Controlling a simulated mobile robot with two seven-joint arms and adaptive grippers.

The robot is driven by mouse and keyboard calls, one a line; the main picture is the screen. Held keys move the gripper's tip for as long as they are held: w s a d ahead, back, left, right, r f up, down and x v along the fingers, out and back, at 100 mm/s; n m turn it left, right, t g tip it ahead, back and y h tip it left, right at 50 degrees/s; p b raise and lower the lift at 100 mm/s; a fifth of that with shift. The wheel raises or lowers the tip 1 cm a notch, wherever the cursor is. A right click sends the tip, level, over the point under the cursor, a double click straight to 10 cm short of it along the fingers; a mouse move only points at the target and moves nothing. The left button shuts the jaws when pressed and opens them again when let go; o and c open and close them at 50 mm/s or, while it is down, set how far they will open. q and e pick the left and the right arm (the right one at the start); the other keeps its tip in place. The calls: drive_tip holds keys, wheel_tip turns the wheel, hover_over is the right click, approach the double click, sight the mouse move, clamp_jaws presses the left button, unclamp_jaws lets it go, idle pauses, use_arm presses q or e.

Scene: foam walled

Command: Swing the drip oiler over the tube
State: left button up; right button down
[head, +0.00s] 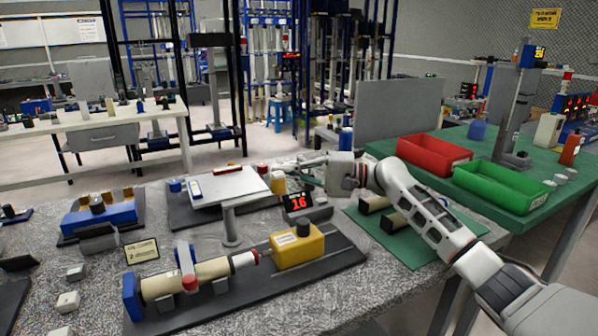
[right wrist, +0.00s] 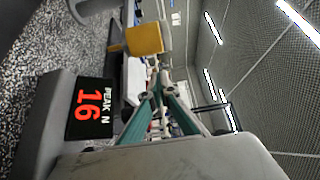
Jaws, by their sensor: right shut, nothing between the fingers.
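The beige tube (head: 212,270) lies level in a black-based fixture, between a blue end plate (head: 131,297) and a yellow block (head: 297,247) with a black knob. A pale arm with a red end (head: 186,262) stands at the tube and looks like the drip oiler. From this view I cannot tell whether its tip is over the tube or in front of it. My right gripper (head: 306,162) is shut and empty, behind and right of the fixture, well apart from the oiler. Its teal fingers meet in the right wrist view (right wrist: 158,86). My left gripper is not in view.
A red "16" display (head: 299,202) stands close to my right gripper. A pale plate on a post (head: 229,187) rises behind the tube. A green mat (head: 413,246) holds dark-ended cylinders under my right arm. Red (head: 433,154) and green (head: 500,187) bins stand at the right.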

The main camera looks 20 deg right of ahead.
drive_tip(key=shift+s+r, duration=0.2)
drive_tip(key=shift+s, duration=1)
drive_tip(key=shift+s+a+f, duration=0.15)
drive_tip(key=shift+s, duration=0.45)
